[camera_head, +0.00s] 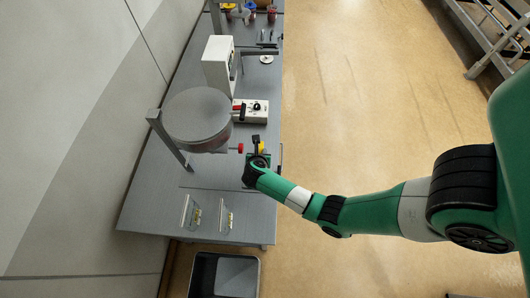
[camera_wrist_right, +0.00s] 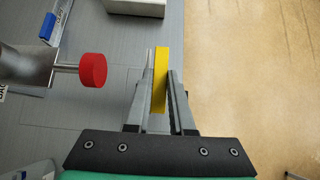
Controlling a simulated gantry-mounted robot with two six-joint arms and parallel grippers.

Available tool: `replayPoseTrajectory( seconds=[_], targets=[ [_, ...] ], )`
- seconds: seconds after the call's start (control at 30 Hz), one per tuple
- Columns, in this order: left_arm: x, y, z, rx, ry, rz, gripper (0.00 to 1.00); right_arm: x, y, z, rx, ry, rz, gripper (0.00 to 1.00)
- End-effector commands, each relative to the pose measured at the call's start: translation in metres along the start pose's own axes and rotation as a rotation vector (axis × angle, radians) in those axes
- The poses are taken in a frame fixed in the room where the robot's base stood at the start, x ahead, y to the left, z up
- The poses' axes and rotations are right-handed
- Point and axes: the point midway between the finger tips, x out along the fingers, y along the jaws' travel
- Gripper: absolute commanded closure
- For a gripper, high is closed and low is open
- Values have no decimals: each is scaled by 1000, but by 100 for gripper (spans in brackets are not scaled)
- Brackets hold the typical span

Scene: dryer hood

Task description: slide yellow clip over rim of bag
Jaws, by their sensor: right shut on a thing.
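My right gripper (camera_head: 257,147) is over the right edge of the grey bench, beside the round metal drum. In the right wrist view its fingers (camera_wrist_right: 160,78) are closed on the yellow clip (camera_wrist_right: 161,72), which stands as a narrow upright strip between them. The clip also shows as a small yellow spot in the head view (camera_head: 262,147). My left gripper is out of view.
The grey drum (camera_head: 197,114) stands on a frame, with a red knob (camera_wrist_right: 93,70) sticking out towards my right gripper. A white control box (camera_head: 250,110) and a white upright unit (camera_head: 217,63) stand farther back. A dark bin (camera_head: 196,275) is on the floor below the bench's near end.

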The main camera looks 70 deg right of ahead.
Motion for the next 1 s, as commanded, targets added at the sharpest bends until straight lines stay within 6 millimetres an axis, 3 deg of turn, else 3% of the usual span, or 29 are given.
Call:
replayPoseTrajectory(
  seconds=[0.33,1.0],
  targets=[
    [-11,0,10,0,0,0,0,4,21,-3,0,-1,1,100],
    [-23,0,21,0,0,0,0,21,20,-21,0,0,0,100]
  ],
)
